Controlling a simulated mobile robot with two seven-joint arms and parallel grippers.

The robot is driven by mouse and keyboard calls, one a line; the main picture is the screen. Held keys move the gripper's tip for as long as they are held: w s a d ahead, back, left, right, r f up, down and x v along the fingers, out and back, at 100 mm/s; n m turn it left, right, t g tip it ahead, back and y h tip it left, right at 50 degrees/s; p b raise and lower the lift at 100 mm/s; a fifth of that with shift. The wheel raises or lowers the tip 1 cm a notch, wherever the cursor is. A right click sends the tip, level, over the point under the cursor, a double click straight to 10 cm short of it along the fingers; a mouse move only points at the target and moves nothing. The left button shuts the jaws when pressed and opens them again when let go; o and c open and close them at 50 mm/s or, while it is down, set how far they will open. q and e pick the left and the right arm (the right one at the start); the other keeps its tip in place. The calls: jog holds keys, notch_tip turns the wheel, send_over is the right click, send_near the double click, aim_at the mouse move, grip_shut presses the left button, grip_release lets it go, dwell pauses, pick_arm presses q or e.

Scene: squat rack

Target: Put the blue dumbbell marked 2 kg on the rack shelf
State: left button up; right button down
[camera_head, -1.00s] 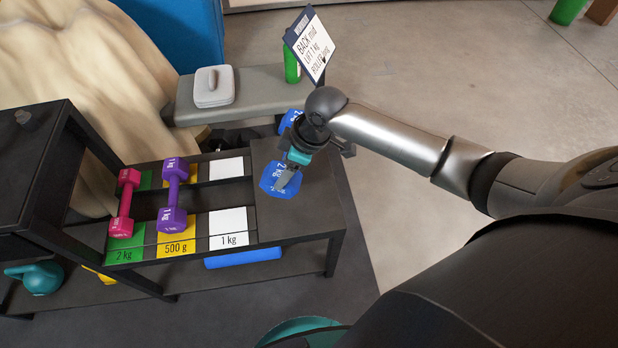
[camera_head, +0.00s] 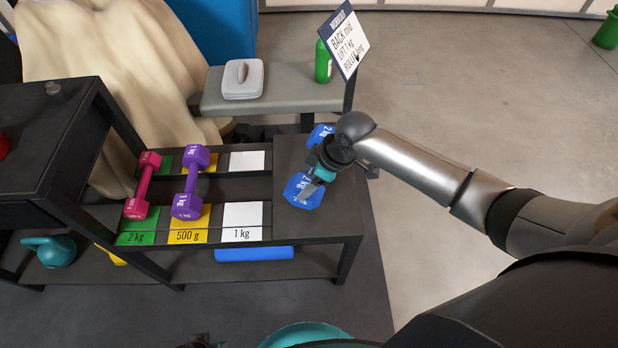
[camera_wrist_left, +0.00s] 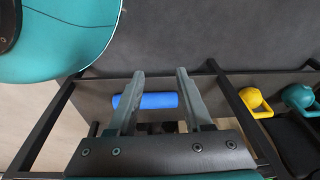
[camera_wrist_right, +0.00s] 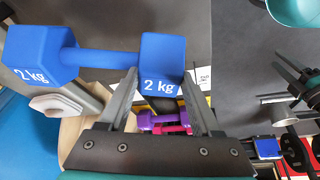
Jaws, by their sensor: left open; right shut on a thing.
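The blue dumbbell marked 2 kg (camera_head: 303,191) is over the bare black right end of the rack shelf (camera_head: 293,228). My right gripper (camera_head: 322,171) is shut on it and hides its middle. In the right wrist view the dumbbell (camera_wrist_right: 105,57) lies across the fingertips, one head close to them. I cannot tell whether it touches the shelf. A pink dumbbell (camera_head: 142,185) lies over the green 2 kg label, and a purple dumbbell (camera_head: 191,181) over the yellow 500 g label. The white 1 kg slot (camera_head: 241,221) is empty. My left gripper (camera_wrist_left: 155,75) is open and empty.
A blue roller (camera_head: 254,254) and a teal kettlebell (camera_head: 50,250) are on the lower shelf. A grey bench (camera_head: 290,92) behind holds a green bottle (camera_head: 322,62), with a sign (camera_head: 342,40) beside it.

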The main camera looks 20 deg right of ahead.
jog(key=shift+w+a+f+b, duration=0.1)
jog(key=shift+w+f+b, duration=0.2)
jog(key=shift+f+b, duration=0.25)
pick_arm(q)
jog(key=shift+w+d+r+b, duration=0.15)
jog(key=shift+w+d+r, duration=0.15)
jog(key=shift+r, duration=0.3)
jog(key=shift+w+d+r+b, duration=0.1)
jog(key=shift+w+d+r, duration=0.15)
jog(key=shift+r, duration=0.35)
jog(key=shift+w+d+r+b, duration=0.15)
jog(key=shift+w+d+r, duration=0.15)
jog(key=shift+r, duration=0.3)
pick_arm(e)
jog(key=shift+f, duration=1)
jog(key=shift+c, duration=2.3)
grip_release()
jog(key=shift+s+f, duration=0.3)
jog(key=shift+f, duration=0.05)
jog(key=o, duration=0.4)
jog(key=shift+r, duration=0.1)
